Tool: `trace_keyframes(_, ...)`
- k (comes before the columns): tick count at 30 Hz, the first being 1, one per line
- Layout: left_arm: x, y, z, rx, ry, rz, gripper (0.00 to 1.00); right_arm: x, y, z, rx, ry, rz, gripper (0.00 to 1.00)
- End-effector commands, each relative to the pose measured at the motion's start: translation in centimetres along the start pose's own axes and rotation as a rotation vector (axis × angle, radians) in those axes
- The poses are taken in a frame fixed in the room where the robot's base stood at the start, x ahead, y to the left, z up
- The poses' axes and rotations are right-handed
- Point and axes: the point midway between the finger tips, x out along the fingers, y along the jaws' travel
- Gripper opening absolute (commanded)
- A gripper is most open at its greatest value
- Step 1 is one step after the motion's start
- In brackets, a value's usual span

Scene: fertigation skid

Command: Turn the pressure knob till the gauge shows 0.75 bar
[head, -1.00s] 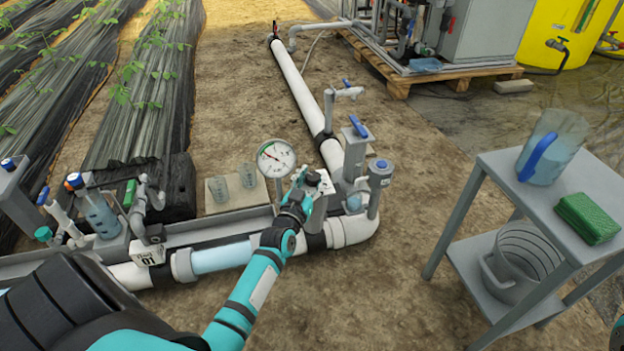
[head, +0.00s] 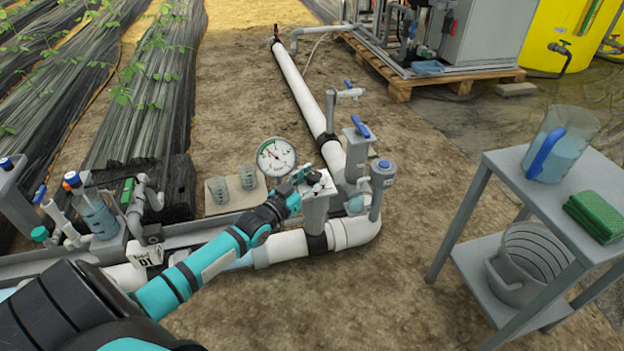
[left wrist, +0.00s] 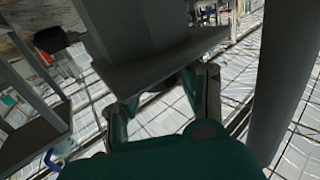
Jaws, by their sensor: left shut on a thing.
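The round white pressure gauge (head: 276,157) stands on the pipework in the head view. Its face shows green and red marks, but it is too small to read the needle's value. Just right of it is the grey valve post with a pale plate (head: 318,188) on top. My left gripper (head: 304,178) is at the top of this post and shut on the pressure knob, which is mostly hidden by the fingers. In the left wrist view, the fingers (left wrist: 165,103) reach under a grey block-shaped part. My right gripper is not in view.
A blue-handled valve (head: 359,128) and a blue-capped grey cylinder (head: 382,178) stand close right of the post. A grey table (head: 502,158) with a jug (head: 560,145) and green cloth (head: 597,216) stands right. Bare soil lies between.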

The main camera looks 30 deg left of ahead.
Motion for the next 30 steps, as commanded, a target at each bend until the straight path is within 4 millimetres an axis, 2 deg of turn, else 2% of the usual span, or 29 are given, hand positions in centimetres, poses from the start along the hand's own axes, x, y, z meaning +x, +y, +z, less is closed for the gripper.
trace_keyframes(1, 0.1, 0.1, -0.2, -0.003, 0.005, 0.001, 0.07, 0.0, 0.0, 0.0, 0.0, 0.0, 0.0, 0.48)
trace_keyframes(2, 0.1, 0.1, -0.2, -0.003, 0.005, 0.001, 0.4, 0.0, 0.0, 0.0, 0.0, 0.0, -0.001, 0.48)
trace_keyframes(7, 0.1, 0.1, -0.2, -0.002, 0.004, 0.0, 0.62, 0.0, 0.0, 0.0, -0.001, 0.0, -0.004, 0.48)
trace_keyframes(20, 0.0, 0.1, -0.1, -0.002, 0.001, -0.003, 0.64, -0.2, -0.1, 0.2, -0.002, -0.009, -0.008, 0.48)
trace_keyframes(30, 0.1, 0.3, -0.4, -0.01, 0.008, -0.107, 0.64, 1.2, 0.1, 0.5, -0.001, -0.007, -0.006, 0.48)
